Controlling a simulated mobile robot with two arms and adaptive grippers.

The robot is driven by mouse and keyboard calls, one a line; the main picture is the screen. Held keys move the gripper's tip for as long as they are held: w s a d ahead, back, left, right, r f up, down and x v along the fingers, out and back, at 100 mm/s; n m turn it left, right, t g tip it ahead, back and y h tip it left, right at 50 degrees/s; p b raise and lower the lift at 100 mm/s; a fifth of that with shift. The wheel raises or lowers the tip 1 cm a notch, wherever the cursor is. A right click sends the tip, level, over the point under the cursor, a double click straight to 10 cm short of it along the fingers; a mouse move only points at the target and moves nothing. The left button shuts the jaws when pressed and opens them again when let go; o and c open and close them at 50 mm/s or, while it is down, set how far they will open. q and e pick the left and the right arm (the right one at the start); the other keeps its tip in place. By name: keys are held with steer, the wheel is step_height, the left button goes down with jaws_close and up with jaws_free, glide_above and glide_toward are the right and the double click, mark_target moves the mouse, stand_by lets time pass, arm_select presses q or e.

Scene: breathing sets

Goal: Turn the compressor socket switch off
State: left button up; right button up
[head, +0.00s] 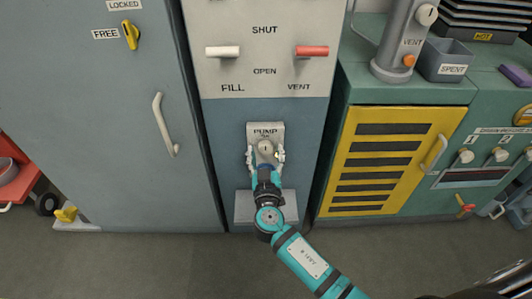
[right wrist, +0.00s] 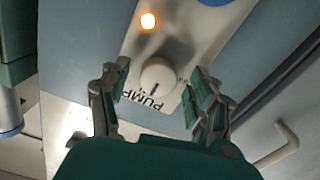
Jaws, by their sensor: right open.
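A pale round knob (head: 265,148) sits on a small plate marked PUMP (head: 265,129), low on the blue panel. No label reading compressor or socket shows. The knob (right wrist: 158,76) also shows in the right wrist view, its dark mark toward the word PUMP, with a lit orange lamp (right wrist: 148,21) beyond it. My right gripper (head: 265,157) is open, its fingers on either side of the knob. In the right wrist view gaps show between the knob and both fingers (right wrist: 160,85). My left gripper is not in view.
Above are a white FILL lever (head: 222,51) and a red VENT lever (head: 312,51). To the right is a yellow louvred door (head: 385,160) with a handle. To the left is a grey door with a handle (head: 164,125). The floor (head: 150,262) in front is clear.

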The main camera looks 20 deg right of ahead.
steer(key=shift+w, duration=0.1)
steer(key=c, duration=1.2)
